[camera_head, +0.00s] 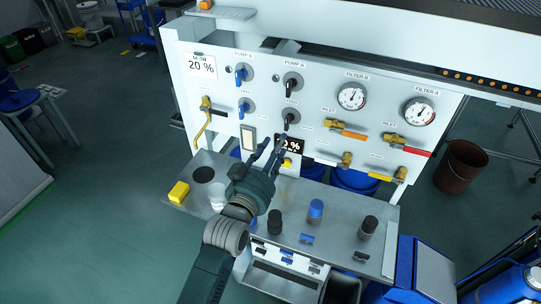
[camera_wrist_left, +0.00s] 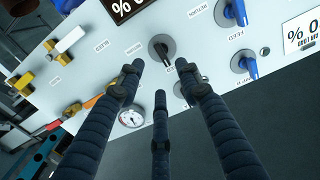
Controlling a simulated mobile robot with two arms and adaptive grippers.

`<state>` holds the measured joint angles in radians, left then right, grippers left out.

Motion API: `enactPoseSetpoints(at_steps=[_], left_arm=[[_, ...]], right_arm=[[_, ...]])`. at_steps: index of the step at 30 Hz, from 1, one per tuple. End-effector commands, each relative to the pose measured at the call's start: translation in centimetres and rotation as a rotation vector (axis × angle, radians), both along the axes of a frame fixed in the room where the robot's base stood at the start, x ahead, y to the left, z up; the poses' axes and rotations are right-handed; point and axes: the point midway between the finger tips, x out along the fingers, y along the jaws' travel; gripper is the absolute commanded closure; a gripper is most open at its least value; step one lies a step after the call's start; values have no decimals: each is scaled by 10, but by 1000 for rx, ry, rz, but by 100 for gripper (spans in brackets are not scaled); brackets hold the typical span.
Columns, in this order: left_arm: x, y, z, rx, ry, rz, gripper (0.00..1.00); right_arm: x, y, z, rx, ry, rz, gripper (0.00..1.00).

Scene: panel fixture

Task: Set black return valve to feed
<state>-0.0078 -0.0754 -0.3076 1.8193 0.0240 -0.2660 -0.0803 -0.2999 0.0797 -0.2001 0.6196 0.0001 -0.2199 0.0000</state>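The panel (camera_head: 330,65) carries two black valves under the PUMP A label. The upper black valve (camera_head: 292,86) has its handle roughly upright. My left gripper (camera_head: 273,148) is open and empty, in front of the panel just below the lower black valve. In the left wrist view the lower black valve (camera_wrist_left: 162,47) shows just beyond the spread fingertips (camera_wrist_left: 160,68), apart from them as far as I can tell. My right gripper is not in view.
Two blue valves (camera_head: 242,74) sit left of the black ones. A dark percent display (camera_head: 290,145) is partly hidden by my fingers. Yellow and red handled valves (camera_head: 405,146) and two gauges (camera_head: 352,96) are at right. A shelf (camera_head: 335,225) with several knobs juts out below.

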Motion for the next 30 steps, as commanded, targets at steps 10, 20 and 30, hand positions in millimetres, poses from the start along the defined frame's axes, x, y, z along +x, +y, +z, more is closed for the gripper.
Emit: enactPoseSetpoints(at_steps=[10,20,30], left_arm=[[-36,12,0,0,1,0,65],[-36,12,0,0,1,0,65],[-58,32,-42,49,159,14,65]], right_arm=[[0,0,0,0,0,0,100],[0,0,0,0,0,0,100],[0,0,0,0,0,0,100]])
